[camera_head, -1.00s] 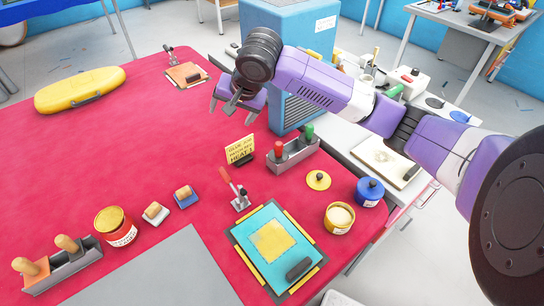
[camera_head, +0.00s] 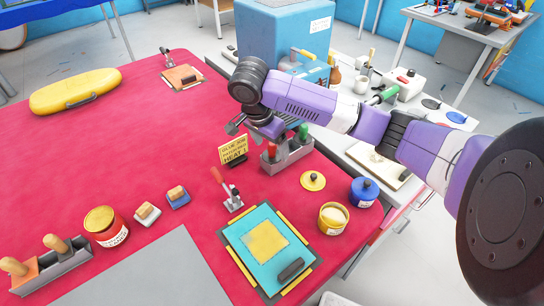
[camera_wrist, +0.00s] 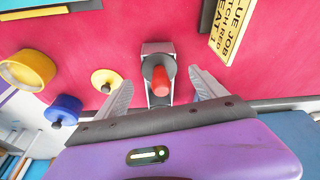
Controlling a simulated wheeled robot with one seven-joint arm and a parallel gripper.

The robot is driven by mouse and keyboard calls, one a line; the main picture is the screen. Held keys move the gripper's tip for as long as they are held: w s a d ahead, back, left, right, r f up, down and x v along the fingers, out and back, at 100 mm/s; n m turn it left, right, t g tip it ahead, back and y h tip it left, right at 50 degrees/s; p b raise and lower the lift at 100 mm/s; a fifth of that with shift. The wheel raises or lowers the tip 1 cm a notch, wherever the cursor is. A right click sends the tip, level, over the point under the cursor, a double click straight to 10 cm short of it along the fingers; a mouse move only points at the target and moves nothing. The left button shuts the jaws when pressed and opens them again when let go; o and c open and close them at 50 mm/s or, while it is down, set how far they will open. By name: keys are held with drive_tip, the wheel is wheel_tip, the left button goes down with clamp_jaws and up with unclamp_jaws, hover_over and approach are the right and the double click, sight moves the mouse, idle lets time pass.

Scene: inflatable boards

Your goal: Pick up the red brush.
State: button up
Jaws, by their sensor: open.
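The red brush (camera_head: 271,153) stands upright in a grey holder (camera_head: 290,158), its red handle pointing up. A green-handled brush (camera_head: 303,132) stands in the same holder, to the right. My gripper (camera_head: 254,131) is open and empty, just above and behind the holder in the head view, partly covering it. In the wrist view the red handle (camera_wrist: 162,82) shows between the two spread fingers of my gripper (camera_wrist: 161,78), without visible contact. The brush's lower end is hidden in the holder.
A yellow sign (camera_head: 233,149) stands close left of the holder. A red-handled clamp (camera_head: 229,190) and a turquoise board (camera_head: 262,247) lie nearer. A yellow lid (camera_head: 313,181), yellow tin (camera_head: 333,218) and blue pot (camera_head: 364,191) are to the right. A blue cabinet (camera_head: 280,35) stands behind.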

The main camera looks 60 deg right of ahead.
drive_tip(key=shift+x, duration=1.15)
drive_tip(key=shift+d, duration=0.1)
drive_tip(key=c, duration=1.6)
drive_tip(key=shift+r, duration=0.1)
wheel_tip(320, 180, up, 20)
drive_tip(key=p, duration=0.3)
drive_tip(key=o, duration=0.9)
drive_tip(key=c, duration=0.6)
